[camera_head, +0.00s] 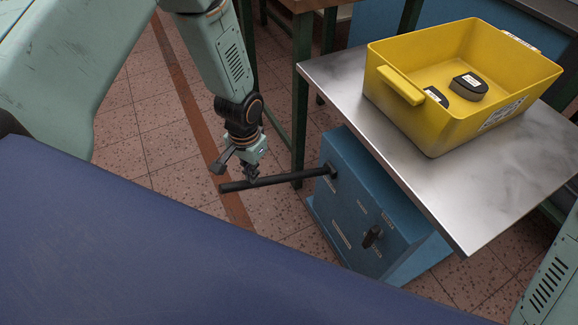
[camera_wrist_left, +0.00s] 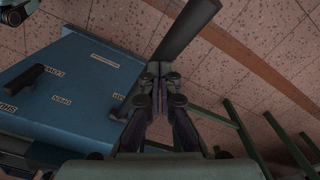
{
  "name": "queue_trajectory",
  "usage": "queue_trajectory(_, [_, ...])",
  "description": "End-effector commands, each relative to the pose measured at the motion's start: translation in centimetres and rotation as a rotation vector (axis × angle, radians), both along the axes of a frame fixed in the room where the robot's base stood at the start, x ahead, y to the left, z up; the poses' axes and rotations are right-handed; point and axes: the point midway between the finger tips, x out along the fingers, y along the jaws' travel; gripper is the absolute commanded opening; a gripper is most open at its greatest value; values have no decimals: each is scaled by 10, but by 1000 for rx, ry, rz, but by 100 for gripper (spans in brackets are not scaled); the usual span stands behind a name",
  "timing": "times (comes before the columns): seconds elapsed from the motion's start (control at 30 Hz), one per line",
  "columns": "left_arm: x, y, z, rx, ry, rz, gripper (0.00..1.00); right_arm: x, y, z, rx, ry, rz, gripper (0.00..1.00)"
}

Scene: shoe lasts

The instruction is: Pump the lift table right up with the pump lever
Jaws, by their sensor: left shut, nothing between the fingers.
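The lift table has a bare steel top (camera_head: 480,205) over a blue base cabinet (camera_head: 350,215). The black pump lever (camera_head: 290,178) sticks out to the left from the cabinet's upper side, nearly level. My left gripper (camera_head: 251,175) is at the lever's outer half, shut with nothing held. In the left wrist view the shut fingers (camera_wrist_left: 160,85) lie over the lever (camera_wrist_left: 184,30), which runs on past them on both sides. I cannot tell whether they touch it. My right gripper is out of view.
A yellow crate (camera_head: 440,130) with dark shoe lasts (camera_head: 468,85) stands on the steel top. A smaller black handle (camera_head: 372,236) sits on the cabinet's labelled face. Green table legs (camera_head: 301,95) stand behind the lever. Tiled floor (camera_head: 170,180) is clear left of it.

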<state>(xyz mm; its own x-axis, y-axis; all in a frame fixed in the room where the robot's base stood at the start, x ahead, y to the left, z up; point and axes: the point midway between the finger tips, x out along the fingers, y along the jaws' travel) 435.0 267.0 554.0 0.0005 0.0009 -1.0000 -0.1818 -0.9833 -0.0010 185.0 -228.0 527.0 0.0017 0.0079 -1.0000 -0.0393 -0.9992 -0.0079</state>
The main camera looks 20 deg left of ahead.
Motion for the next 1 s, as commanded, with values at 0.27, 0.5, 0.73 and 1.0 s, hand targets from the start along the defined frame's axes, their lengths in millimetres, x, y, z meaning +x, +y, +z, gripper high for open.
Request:
queue_trajectory(0.27, [-10, 6, -27, -1, 6, 2, 0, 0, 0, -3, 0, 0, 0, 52])
queue_trajectory(0.5, [-16, 11, -49, 0, 6, 1, 0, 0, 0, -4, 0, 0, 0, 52])
queue_trajectory(0.73, [-20, 14, -61, -1, 7, 1, 0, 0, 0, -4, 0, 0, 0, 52])
queue_trajectory(1.0, [-21, 14, -61, 0, 10, 1, 0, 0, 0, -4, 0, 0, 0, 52])
